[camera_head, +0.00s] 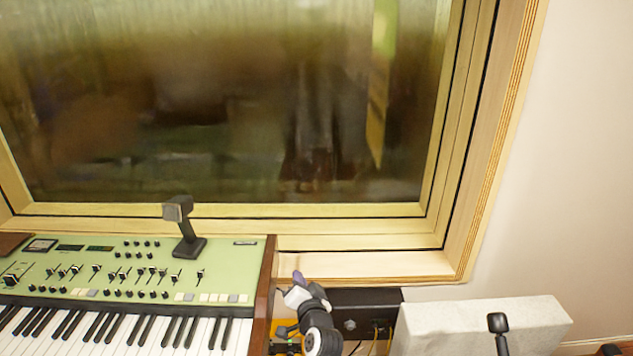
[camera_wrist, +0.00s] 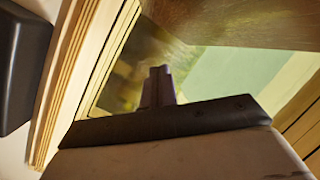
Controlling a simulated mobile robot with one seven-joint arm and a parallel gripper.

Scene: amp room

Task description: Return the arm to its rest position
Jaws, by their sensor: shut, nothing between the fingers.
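My gripper (camera_head: 298,278) is low in the head view, just right of the keyboard's wooden end panel (camera_head: 263,295). Its purple-grey fingers point up toward the window sill. In the wrist view the fingers (camera_wrist: 158,87) are together, with nothing visible between them. My arm below it runs out of the bottom of the head view, so most of it is hidden.
A green keyboard (camera_head: 226,267) with a dark desk microphone (camera_head: 188,228) on top stands at left. A dark box (camera_head: 350,312) with cables and a pale block (camera_head: 480,325) are at right. Behind is a wood-framed window (camera_head: 350,212).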

